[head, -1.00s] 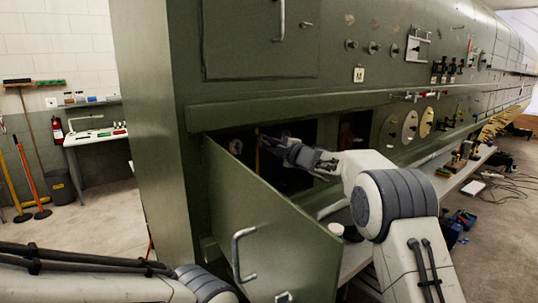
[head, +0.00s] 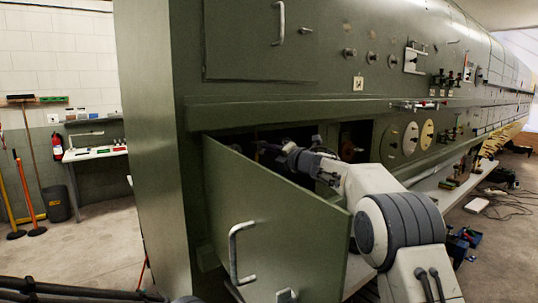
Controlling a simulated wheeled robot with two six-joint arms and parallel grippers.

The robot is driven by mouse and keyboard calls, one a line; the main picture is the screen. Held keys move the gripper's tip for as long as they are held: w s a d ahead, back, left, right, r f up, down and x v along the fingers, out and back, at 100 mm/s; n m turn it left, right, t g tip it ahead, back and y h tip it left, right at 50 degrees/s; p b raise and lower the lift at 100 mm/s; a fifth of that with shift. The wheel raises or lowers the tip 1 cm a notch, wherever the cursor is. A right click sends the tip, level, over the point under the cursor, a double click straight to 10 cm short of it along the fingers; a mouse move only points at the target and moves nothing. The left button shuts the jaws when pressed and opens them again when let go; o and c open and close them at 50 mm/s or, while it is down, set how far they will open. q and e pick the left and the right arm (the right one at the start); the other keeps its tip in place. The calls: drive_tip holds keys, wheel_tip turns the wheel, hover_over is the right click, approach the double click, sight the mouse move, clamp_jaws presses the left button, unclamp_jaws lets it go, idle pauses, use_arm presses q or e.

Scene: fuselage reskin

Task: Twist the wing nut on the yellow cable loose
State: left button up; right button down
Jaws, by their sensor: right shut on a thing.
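My right gripper (head: 270,152) reaches into the dark bay behind the open green door (head: 275,225). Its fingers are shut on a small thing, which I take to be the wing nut. The door's top edge and the shadow hide the fingertips, so the nut's shape and turn cannot be made out. The yellow cable cannot be picked out in the bay now. My left arm shows only as a dark strip at the bottom left, and its gripper is out of view.
The door stands swung out below my right forearm, with a grey handle (head: 236,255) on its face. A green fuselage frame (head: 160,150) rises at the left of the bay. A pale bench (head: 445,192) runs along the right. Open floor lies at the left.

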drive_tip(key=shift+s+a, duration=0.1)
drive_tip(key=shift+a, duration=0.05)
idle(0.3)
drive_tip(key=c, duration=0.8)
unclamp_jaws()
drive_tip(key=shift+b+v, duration=2.55)
drive_tip(key=shift+v, duration=2.75)
